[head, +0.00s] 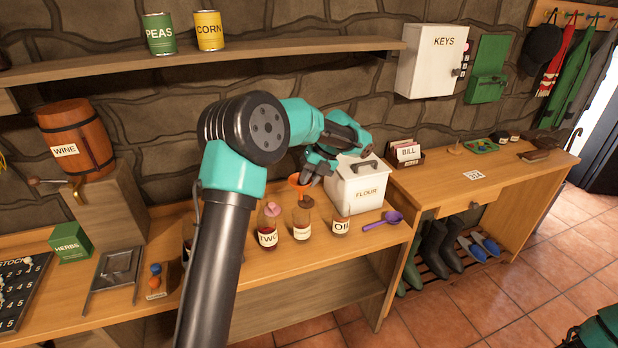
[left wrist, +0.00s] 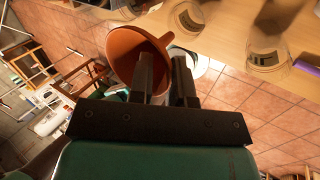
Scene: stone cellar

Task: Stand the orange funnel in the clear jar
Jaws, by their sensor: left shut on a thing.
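My left gripper (head: 308,178) is shut on the orange funnel (head: 296,184), above the bench near the row of jars. In the left wrist view the orange funnel (left wrist: 124,52) is tilted, its wide mouth showing and its spout pointing to the upper right, with a finger of my left gripper (left wrist: 165,80) against it. I cannot tell which is the task's jar. My right gripper is out of view.
A white FLOUR box (head: 360,190) stands just behind and right of the jars. A purple scoop (head: 384,221) lies at their right. A wooden barrel (head: 75,140) and a green HERBS box (head: 70,243) are at the left. A shelf (head: 200,64) runs above.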

